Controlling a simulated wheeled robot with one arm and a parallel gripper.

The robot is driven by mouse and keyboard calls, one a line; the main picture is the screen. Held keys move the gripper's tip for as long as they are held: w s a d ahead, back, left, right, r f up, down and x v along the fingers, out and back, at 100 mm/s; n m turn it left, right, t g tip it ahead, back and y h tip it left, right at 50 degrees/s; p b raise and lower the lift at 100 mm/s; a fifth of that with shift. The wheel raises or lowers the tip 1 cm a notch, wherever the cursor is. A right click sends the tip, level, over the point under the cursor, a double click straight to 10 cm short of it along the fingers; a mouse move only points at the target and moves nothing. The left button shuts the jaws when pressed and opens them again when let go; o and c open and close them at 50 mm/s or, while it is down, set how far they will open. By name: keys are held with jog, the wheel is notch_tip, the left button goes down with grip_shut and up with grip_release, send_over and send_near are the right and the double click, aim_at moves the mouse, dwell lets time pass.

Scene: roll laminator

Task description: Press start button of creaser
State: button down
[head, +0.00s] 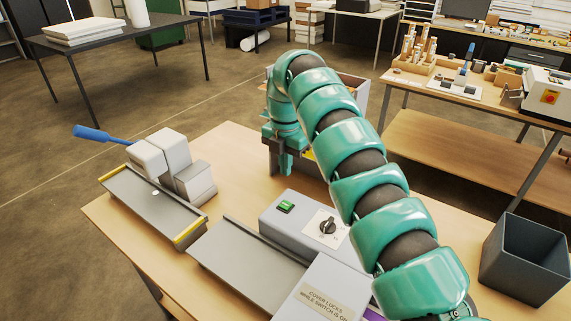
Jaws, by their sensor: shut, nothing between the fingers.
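A grey machine (283,219) stands at the front middle of the wooden table, with a green rocker switch (286,207) and a black dial on a white plate (327,227). A label on its cover (322,300) reads "COVER LOCKS WHILE SWITCH IS ON". I cannot tell by name whether this machine is the creaser. My gripper (287,172) points down behind the machine, beyond the green switch in the picture and apart from it. It is shut and empty. My teal arm hides part of the machine's right side.
A device with a blue lever (103,134) and a yellow-edged grey bed stands at the left of the table. A dark open bin (525,259) is at the right. Bare tabletop (237,150) lies between the lever device and my gripper.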

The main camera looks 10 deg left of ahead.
aim_at(285, 205)
notch_tip(285, 205, down, 11)
jog(key=p, duration=0.4)
jog(key=shift+p, duration=0.35)
jog(key=shift+f, duration=0.1)
jog(key=shift+f, duration=0.15)
